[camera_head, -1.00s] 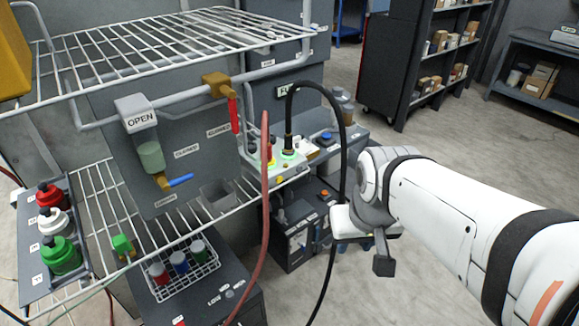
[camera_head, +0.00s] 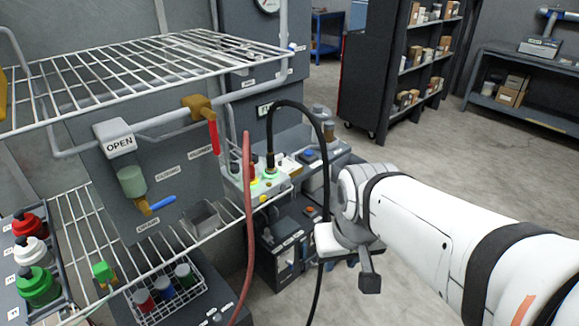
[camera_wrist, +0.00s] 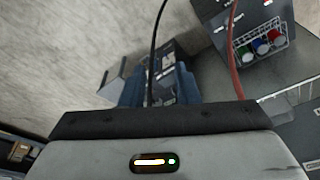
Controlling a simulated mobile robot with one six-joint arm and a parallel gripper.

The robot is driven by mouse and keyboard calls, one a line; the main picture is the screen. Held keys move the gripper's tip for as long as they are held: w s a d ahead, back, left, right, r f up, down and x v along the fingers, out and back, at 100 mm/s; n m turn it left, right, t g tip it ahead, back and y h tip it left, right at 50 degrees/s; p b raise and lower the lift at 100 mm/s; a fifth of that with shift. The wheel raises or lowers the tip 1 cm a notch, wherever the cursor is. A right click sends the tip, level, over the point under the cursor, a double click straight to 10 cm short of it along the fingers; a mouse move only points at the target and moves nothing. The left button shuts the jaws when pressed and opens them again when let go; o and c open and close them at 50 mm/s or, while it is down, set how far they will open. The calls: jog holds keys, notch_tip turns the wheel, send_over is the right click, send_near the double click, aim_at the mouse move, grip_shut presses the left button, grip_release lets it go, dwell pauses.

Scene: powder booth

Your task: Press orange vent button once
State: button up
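A small orange button (camera_head: 310,211) shows on the top of a dark floor unit (camera_head: 283,262) below the shelf, left of my arm. It is small here, and its label cannot be read. My gripper (camera_head: 369,282) is to the right of and lower in the picture than the button, apart from it, with a dark fingertip pointing down. In the wrist view only the gripper's dark front edge (camera_wrist: 160,120) shows clearly; its opening cannot be made out.
A black hose (camera_head: 325,170) and a red hose (camera_head: 249,220) hang near the unit. A jar basket (camera_head: 170,305) is lower left. The floor at right is open.

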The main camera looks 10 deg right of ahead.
grip_shut()
dwell(1.4)
